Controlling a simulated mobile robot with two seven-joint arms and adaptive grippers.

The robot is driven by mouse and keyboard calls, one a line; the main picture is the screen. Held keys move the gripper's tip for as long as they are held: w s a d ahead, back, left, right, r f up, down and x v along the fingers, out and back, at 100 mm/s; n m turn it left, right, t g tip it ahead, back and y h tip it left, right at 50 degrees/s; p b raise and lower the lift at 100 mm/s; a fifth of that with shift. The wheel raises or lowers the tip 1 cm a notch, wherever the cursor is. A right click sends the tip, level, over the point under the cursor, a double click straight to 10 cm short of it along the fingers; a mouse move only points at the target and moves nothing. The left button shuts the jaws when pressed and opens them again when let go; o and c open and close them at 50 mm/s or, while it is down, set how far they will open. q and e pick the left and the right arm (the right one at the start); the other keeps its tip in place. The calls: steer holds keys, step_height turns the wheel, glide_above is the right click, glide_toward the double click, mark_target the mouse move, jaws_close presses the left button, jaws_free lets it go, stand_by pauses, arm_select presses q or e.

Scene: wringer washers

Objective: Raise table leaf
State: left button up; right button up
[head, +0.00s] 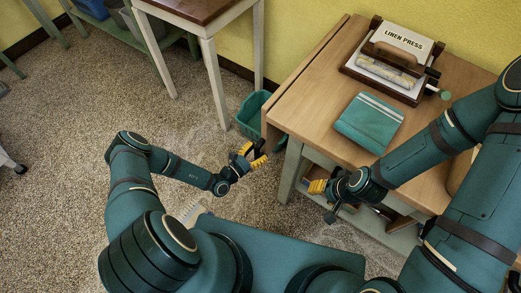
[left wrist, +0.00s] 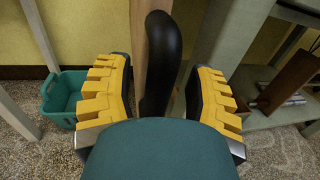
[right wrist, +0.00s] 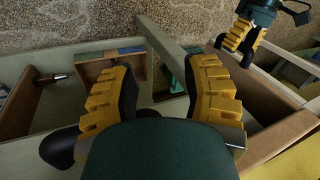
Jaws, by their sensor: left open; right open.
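The wooden table (head: 320,100) stands at the right in the head view. Its brown leaf (head: 268,129) hangs down along the left side, seen nearly edge-on. In the left wrist view the leaf (left wrist: 138,45) is an upright wooden strip ahead, between the fingers. My left gripper (head: 256,155) is open beside the leaf's lower front end; contact cannot be told. A dark curved piece (left wrist: 160,60) stands between its fingers, partly hiding the leaf; I cannot tell what it belongs to. My right gripper (head: 321,193) is open and empty at the table's front, above the lower shelf.
On the table are a linen press (head: 395,60) and a folded teal cloth (head: 369,121). A teal bin (head: 248,112) stands on the floor left of the leaf. Another table (head: 190,8) stands at the back left. Open carpet (head: 70,130) lies at the left.

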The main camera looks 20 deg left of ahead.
arm_select(q)
steer(key=shift+x, duration=0.85)
steer(key=shift+o, duration=0.3)
jaws_close()
steer(key=shift+a, duration=0.15)
